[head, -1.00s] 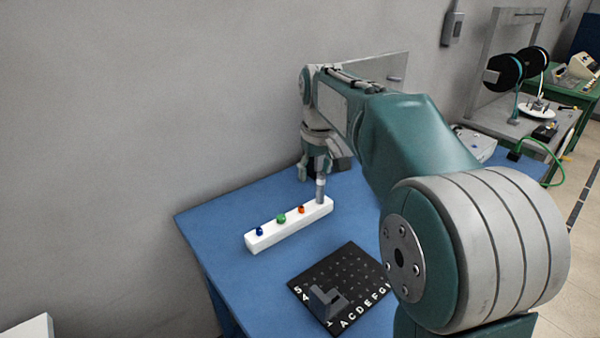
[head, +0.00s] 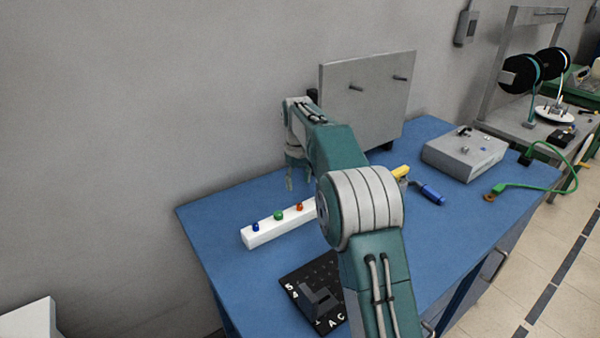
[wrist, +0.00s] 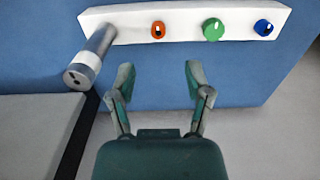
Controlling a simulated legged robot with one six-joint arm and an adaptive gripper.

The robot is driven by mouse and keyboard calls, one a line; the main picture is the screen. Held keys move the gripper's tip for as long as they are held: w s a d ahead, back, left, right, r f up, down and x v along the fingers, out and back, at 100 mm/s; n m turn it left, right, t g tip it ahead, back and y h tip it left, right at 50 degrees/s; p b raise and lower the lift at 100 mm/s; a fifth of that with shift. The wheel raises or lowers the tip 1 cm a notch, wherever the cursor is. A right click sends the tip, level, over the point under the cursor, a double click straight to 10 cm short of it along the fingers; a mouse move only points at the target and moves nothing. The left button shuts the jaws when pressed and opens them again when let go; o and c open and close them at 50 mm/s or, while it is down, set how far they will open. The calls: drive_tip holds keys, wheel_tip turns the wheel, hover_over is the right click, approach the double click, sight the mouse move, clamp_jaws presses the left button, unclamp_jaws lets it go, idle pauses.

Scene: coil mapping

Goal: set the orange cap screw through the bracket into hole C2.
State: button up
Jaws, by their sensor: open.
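The orange cap screw (head: 299,206) stands in a white rack (head: 262,235), beside a green one (head: 278,216) and a blue one (head: 255,227). My gripper (head: 291,184) is open and empty above the table, behind the rack. In the wrist view the orange screw (wrist: 158,30) lies just beyond the gap between my open fingertips (wrist: 158,78), not between them. The black lettered plate (head: 294,277) lies in front, with a grey bracket (head: 320,303) on it. My arm covers part of the plate, and I cannot make out hole C2.
A grey cylinder (wrist: 90,55) is at the rack's end, close to my finger. A grey upright panel with two pegs (head: 367,100) stands at the back. A blue-and-yellow tool (head: 430,193) and a grey box (head: 465,155) are at right. The table's left front is clear.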

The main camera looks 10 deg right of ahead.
sight(299, 204)
drive_tip(key=f, duration=0.8)
drive_tip(key=shift+d, duration=0.2)
drive_tip(key=shift+a, duration=0.1)
clamp_jaws()
drive_tip(key=shift+r, duration=0.15)
drive_tip(key=shift+r, duration=0.35)
drive_tip(key=shift+r, duration=1.2)
